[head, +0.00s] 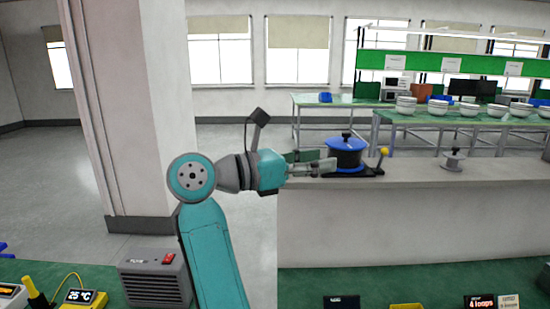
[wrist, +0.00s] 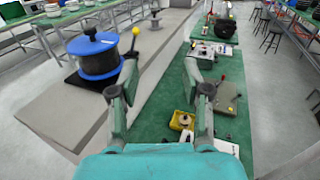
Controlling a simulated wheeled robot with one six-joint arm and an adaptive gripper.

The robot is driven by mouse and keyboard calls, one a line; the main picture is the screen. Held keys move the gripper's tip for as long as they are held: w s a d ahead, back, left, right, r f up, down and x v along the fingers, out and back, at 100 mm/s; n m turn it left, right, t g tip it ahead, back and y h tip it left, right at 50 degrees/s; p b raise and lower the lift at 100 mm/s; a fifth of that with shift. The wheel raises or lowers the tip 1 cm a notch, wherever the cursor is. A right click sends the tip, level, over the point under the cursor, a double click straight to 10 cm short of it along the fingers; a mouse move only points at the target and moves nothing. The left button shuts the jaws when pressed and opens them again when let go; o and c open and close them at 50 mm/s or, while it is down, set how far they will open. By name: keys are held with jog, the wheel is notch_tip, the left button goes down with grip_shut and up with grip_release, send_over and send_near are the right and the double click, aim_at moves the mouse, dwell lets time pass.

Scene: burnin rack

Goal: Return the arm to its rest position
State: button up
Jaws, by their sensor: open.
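My gripper (head: 318,165) is at the end of my teal arm, which rises from the lower middle of the head view and bends right. The gripper is open and empty. Its two fingers also show in the wrist view (wrist: 160,90), apart, with the green bench behind and below them. In the wrist view the blue device (wrist: 95,55) is left of the fingers. I cannot tell whether the fingers touch its base.
A yellow-knobbed lever (head: 384,152) stands at the device's right. A grey wall-like ledge (head: 400,205) carries the device and a small grey knobbed weight (head: 453,159). A pillar (head: 135,110) stands left. A green bench (head: 425,280) with a grey box (head: 155,277) lies in front. Open floor is left.

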jog(key=s+d+f+n+t+h, duration=0.1)
jog(key=s+d+f+n+t, duration=0.35)
jog(key=f+n, duration=0.3)
jog(key=s+d+f+n+t+h, duration=0.1)
jog(key=s+d+f+n+t, duration=0.25)
jog(key=s+f+n, duration=0.4)
jog(key=s+d+f+n+t+h, duration=0.1)
jog(key=s+d+f+n+t, duration=0.3)
jog(key=f, duration=0.6)
jog(key=s+f+n+g+y, duration=0.1)
jog(key=s+f+n+y, duration=0.5)
jog(key=s+n, duration=0.4)
jog(key=s+f+n+g+y, duration=0.1)
jog(key=s+f+n+y, duration=0.6)
jog(key=s+n, duration=0.3)
jog(key=s+a+f+n+g+y, duration=0.1)
jog(key=s+f+n+g+y, duration=0.1)
jog(key=s+f+n+y, duration=0.4)
jog(key=s+n, duration=0.4)
jog(key=s, duration=0.3)
jog(key=shift+s+f+n+y, duration=0.2)
jog(key=shift+f+n+y, duration=0.1)
jog(key=shift+c, duration=0.2)
